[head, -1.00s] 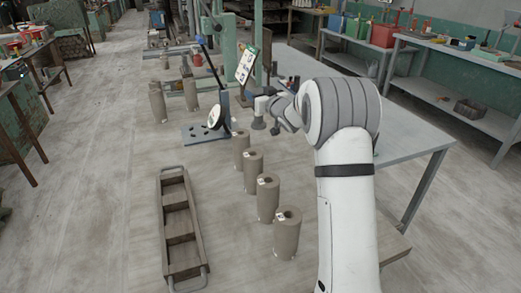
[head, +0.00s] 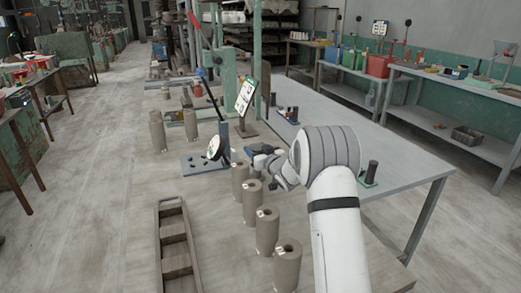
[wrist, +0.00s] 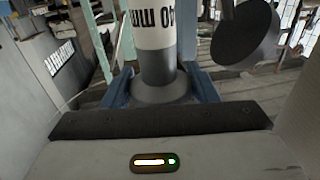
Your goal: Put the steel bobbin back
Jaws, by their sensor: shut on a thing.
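My gripper (wrist: 160,84) has its blue fingers shut on a grey, round-bodied piece with a wide base flange, which I take as the steel bobbin (wrist: 155,67). It bears a white band with "40 MM" printed upside down in the wrist view. In the head view my gripper (head: 263,160) is over the table, just right of the blue stand and behind the nearest row of taupe cylinders. The held bobbin cannot be made out clearly there.
Several taupe cylinders (head: 267,232) stand in a row left of my arm. A long wooden tray (head: 176,258) lies at the left. A dark cylinder on a green base (head: 373,170) stands to the right. A sign board (head: 245,97) rises behind. The grey tabletop (head: 335,112) has bare room.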

